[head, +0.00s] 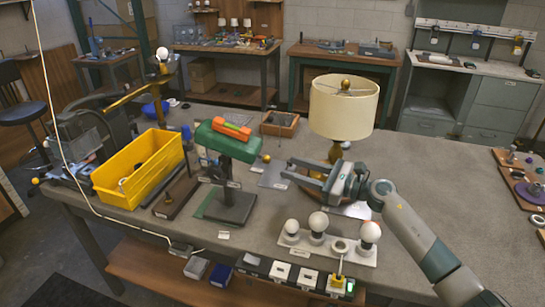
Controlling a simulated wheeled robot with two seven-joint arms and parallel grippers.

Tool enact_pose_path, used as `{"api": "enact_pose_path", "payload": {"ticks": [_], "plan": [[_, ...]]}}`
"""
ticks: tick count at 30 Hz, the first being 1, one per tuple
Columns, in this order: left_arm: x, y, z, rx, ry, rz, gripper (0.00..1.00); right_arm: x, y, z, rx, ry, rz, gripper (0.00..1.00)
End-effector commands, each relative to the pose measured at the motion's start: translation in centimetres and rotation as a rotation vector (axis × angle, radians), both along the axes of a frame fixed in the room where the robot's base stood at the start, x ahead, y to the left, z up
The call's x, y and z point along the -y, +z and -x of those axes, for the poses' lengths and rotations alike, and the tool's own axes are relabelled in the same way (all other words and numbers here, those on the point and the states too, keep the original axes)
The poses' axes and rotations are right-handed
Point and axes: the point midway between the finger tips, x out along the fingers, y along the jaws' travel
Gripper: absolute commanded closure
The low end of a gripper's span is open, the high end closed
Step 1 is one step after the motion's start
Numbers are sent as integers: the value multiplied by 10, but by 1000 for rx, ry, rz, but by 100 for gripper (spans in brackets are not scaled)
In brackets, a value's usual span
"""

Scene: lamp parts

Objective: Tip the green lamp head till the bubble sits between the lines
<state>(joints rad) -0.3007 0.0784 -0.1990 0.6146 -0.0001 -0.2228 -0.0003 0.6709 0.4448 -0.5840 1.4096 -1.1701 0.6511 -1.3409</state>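The green lamp head (226,143) sits on top of a dark post on a flat base (231,208), left of the picture's middle. An orange level (240,133) lies along the top of the head. Its vial shows as a small light-green patch; the bubble and lines are too small to make out. In the picture the head's right end is lower than its left, but I cannot tell its true tilt. My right gripper (287,169) is open and empty, its two fingers pointing left, apart from the head and to its right. My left gripper is not in view.
A cream-shaded lamp (342,107) stands just behind my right gripper. A white board (327,246) with several bulbs is in front. A yellow bin (138,170) stands left of the green head. A row of switches and sockets lines the front edge.

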Motion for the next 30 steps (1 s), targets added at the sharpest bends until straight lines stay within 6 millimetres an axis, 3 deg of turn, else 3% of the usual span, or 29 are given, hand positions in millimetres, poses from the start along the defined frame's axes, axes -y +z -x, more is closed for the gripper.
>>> {"api": "enact_pose_path", "payload": {"ticks": [6, 12, 27, 30], "plan": [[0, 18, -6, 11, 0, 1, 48, -36, 4, -19, -1, 1, -3, 60], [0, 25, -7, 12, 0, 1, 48, -57, 2, -32, -1, 0, -2, 60], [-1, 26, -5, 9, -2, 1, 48, -67, -1, -37, 0, 0, 1, 60], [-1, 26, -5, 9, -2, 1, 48, -67, 0, -37, 0, 0, 1, 84]]}}
